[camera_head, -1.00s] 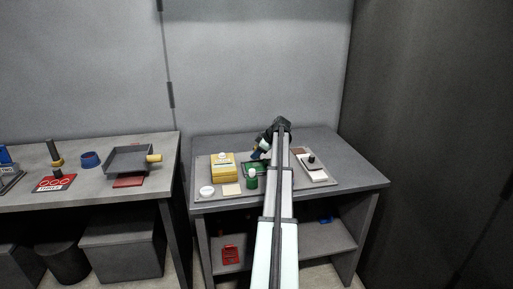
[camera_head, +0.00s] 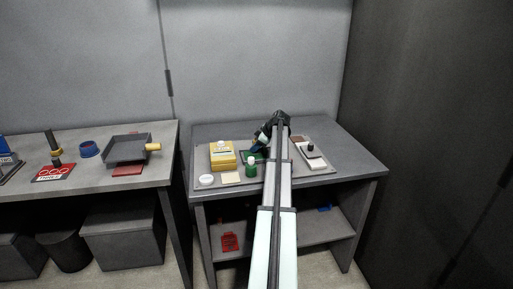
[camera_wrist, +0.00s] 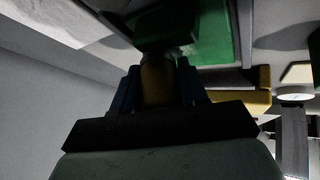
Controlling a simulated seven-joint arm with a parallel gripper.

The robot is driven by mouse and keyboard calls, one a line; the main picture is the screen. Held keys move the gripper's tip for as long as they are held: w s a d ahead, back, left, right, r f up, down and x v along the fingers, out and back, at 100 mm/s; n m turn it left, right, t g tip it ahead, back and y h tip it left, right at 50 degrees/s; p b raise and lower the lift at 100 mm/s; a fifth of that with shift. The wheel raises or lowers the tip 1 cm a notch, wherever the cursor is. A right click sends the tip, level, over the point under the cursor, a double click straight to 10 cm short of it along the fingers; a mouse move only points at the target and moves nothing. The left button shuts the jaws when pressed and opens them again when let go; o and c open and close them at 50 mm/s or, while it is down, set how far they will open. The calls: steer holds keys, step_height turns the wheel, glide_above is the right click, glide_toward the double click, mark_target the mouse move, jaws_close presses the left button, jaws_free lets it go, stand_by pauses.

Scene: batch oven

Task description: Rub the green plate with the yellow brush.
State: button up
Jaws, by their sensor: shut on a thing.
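The green plate (camera_head: 246,155) lies on a grey mat on the right table, partly hidden by my arm and gripper. It shows in the wrist view (camera_wrist: 216,42) as a bright green surface. My gripper (camera_head: 257,146) is low over the plate. In the wrist view, its blue fingers (camera_wrist: 158,85) are shut on the yellow-brown handle of the brush (camera_wrist: 157,82). The brush's dark head is at the plate, but shadow hides whether it touches. The brush is hardly visible in the head view.
A yellow box (camera_head: 222,158) stands left of the plate. A white round piece (camera_head: 206,180) and a beige square (camera_head: 230,178) lie front left. A black-knobbed block (camera_head: 311,152) lies to the right.

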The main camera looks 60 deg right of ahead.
steer(key=shift+w+d, duration=0.4)
steer(key=shift+d, duration=0.05)
step_height(320, 180, up, 2)
steer(key=shift+s+a+r, duration=0.1)
steer(key=shift+a+r, duration=0.05)
steer(key=shift+r, duration=2.9)
steer(key=shift+m+h, duration=0.3)
steer(key=shift+m, duration=0.1)
steer(key=w+a+f, duration=0.1)
steer(key=w+a, duration=0.5)
steer(key=a, duration=0.7)
steer(key=w+a+f, duration=0.2)
steer(key=w+a, duration=0.4)
steer(key=a, duration=0.8)
steer(key=w+a+f, duration=0.1)
steer(key=w+a, duration=0.6)
steer(key=a, duration=0.7)
steer(key=shift+f, duration=0.4)
steer(key=s+a+f, duration=0.1)
steer(key=a+f, duration=0.2)
steer(key=a, duration=0.9)
steer(key=s+a+f, duration=0.1)
steer(key=a+f, duration=0.2)
steer(key=a, duration=0.9)
steer(key=s+a+f, duration=0.2)
steer(key=a+f, duration=0.2)
steer(key=a, duration=0.8)
steer(key=shift+a+n, duration=0.4)
